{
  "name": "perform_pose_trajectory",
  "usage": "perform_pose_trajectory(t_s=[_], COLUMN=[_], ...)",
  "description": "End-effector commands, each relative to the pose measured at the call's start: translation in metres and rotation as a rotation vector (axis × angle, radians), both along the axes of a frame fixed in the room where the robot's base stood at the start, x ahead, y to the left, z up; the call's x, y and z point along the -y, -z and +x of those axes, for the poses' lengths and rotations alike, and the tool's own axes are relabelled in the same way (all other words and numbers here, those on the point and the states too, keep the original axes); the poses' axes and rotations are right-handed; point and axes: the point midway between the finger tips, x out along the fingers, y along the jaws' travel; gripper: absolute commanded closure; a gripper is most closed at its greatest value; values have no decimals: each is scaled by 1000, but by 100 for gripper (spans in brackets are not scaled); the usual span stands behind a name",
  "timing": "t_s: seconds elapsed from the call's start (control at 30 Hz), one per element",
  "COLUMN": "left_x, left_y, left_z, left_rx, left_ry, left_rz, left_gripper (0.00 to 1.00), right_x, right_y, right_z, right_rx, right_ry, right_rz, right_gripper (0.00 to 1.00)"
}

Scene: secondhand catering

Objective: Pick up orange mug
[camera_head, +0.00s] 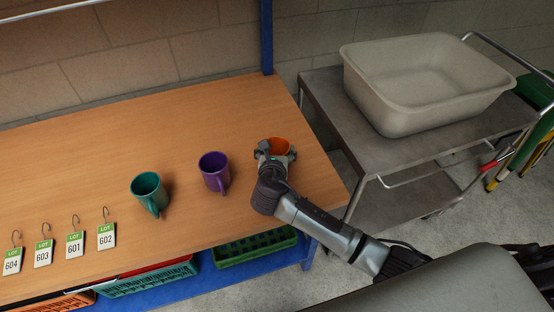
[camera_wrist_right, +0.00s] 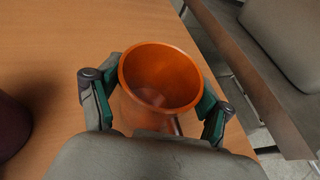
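The orange mug (camera_head: 279,145) stands on the wooden table near its right end. It is partly hidden behind my right gripper (camera_head: 275,154) in the head view. In the right wrist view the orange mug (camera_wrist_right: 160,80) is upright and empty, between the two green-padded fingers of my right gripper (camera_wrist_right: 158,108). The fingers lie on either side of the mug, close to its wall. I cannot tell whether both pads press on it. My left gripper is not in view.
A purple mug (camera_head: 214,171) and a teal mug (camera_head: 149,193) stand to the left on the table (camera_head: 130,140). Lot tags (camera_head: 75,243) lie at the front left. A cart (camera_head: 375,148) with a grey tub (camera_head: 425,82) stands right. A blue post (camera_head: 267,35) rises behind.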

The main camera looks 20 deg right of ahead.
Motion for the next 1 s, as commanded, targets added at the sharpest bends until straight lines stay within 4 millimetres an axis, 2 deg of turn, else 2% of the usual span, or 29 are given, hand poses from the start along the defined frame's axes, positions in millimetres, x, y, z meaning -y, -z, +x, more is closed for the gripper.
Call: perform_pose_trajectory(t_s=[0.03, 0.2, 0.27, 0.6, 0.77, 0.87, 1.0], left_x=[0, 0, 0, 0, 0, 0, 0], left_y=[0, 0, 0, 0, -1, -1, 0], left_z=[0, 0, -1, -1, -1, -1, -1], left_rx=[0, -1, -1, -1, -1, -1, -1], left_ry=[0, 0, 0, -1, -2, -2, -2], left_rz=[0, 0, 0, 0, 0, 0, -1], left_gripper=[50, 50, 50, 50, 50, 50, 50], right_x=[0, 0, 0, 0, 0, 0, 34], right_y=[0, 0, -1, -6, -25, -45, -61], right_z=[0, 0, 0, 0, 1, 1, 0], right_rx=[0, 0, 2, 4, 7, 9, 7], right_ry=[0, 0, 0, 0, 0, 0, 4], right_rz=[0, 0, -1, 1, 2, 1, -4], right_gripper=[37, 65, 72, 72, 72, 72, 72])
